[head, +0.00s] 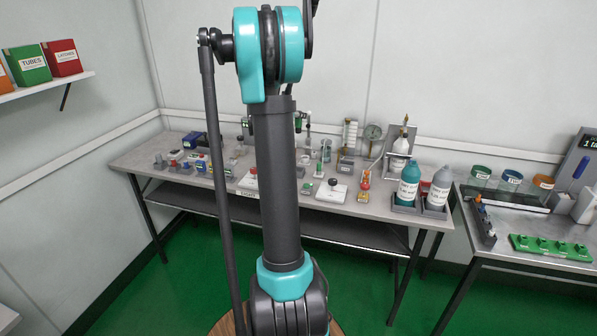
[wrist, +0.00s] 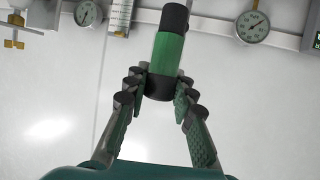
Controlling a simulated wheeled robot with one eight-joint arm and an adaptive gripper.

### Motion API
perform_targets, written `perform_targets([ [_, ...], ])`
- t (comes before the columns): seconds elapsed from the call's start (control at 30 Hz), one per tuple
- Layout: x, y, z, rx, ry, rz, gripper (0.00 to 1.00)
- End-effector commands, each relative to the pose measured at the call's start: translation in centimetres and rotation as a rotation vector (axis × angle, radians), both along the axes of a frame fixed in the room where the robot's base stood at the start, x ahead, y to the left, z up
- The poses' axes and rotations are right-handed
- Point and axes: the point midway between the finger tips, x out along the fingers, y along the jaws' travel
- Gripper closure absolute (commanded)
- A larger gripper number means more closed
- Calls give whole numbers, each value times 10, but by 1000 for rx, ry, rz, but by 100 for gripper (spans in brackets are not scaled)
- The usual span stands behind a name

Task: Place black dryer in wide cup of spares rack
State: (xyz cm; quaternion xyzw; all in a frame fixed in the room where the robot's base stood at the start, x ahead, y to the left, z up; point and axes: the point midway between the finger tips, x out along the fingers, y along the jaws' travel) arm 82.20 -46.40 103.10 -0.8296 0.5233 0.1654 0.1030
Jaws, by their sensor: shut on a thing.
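In the wrist view my gripper (wrist: 161,86) is shut on a cylinder (wrist: 169,53) with black ends and a green middle band. One finger is on each side of its lower end, and the cylinder points away from my palm. It may be the black dryer; I cannot confirm this. In the head view my arm hides most of the gripper and the cylinder. I cannot tell for sure which holder is the spares rack; a narrow grey rack (head: 484,222) with small parts stands on the right bench.
The long bench (head: 146,160) is crowded with testers, a gauge (head: 373,132) and bottles, including a teal one (head: 408,185). The right bench holds colour-rimmed cups (head: 511,178) and a green block (head: 550,247). In the wrist view, gauges (wrist: 252,27) are on a rail behind.

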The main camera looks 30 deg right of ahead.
Motion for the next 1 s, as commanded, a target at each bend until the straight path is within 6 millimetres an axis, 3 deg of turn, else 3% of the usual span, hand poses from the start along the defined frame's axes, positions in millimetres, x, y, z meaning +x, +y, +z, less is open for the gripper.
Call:
perform_targets([
  [0.6, 0, 0, -137, 0, 0, 0, 100],
  [1.0, 0, 0, -172, 0, 0, 0, 100],
])
